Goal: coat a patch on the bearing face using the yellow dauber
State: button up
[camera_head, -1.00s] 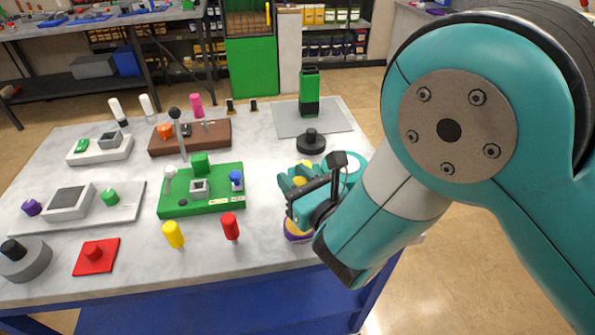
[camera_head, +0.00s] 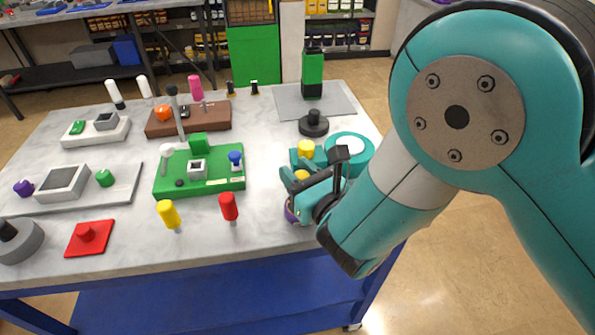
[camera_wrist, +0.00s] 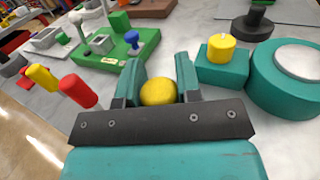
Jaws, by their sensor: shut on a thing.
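My gripper (camera_head: 296,184) is shut on the yellow dauber (camera_wrist: 158,92); its rounded yellow top shows between the two teal fingers in the wrist view. Its lower end is hidden. In the head view a purple piece (camera_head: 290,211) shows just below and left of my gripper, mostly hidden by it. Beyond the gripper stands a teal block with a yellow knob (camera_head: 306,148), also in the wrist view (camera_wrist: 221,48). Beside it is a round teal body with a pale flat top face (camera_head: 349,146), also in the wrist view (camera_wrist: 300,60); I cannot tell if this is the bearing face.
A yellow handle (camera_head: 168,213) and a red handle (camera_head: 229,206) stand upright left of my gripper. A green base (camera_head: 215,184) with several fittings lies behind them. A black knobbed disc (camera_head: 313,124) stands farther back.

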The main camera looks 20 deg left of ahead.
jog(key=shift+f+b, duration=0.65)
jog(key=shift+b, duration=0.1)
dwell(1.6)
notch_tip(320, 180, up, 7)
jog(key=p, duration=0.6)
jog(key=shift+r+p, duration=0.1)
jog(key=shift+p, duration=0.3)
dwell(0.4)
